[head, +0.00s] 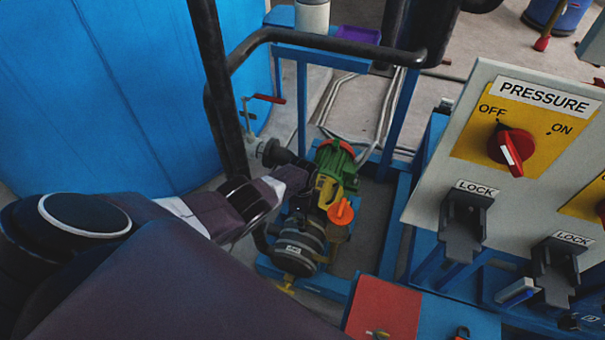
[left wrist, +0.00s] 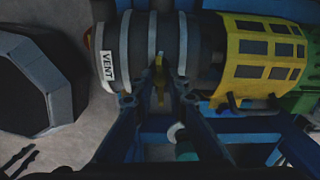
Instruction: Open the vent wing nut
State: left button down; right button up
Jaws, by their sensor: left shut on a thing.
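The vent wing nut (left wrist: 160,78) is a small yellow piece in the left wrist view. It stands against the dark, ribbed cylinder (left wrist: 202,45), to the right of a white VENT label (left wrist: 108,65). My left gripper (left wrist: 158,99) is shut on the wing nut, with one finger on each side of it. In the head view my left gripper (head: 285,187) reaches in from the left against the pump unit. The wing nut cannot be made out there. The dark cylinder with the label (head: 293,250) shows below the gripper. My right gripper is not in view.
A yellow guard (head: 329,190) and green housing (head: 336,160) adjoin the cylinder, with an orange knob (head: 341,211) beside them. A control panel (head: 510,150) stands at the right. A dark pipe (head: 340,45) crosses above. A large blue tank (head: 110,80) fills the left.

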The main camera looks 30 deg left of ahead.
pick_arm(q)
jog(key=n, duration=1)
jog(key=shift+n, duration=0.3)
jog(key=n, duration=0.5)
jog(key=shift+n, duration=2.4)
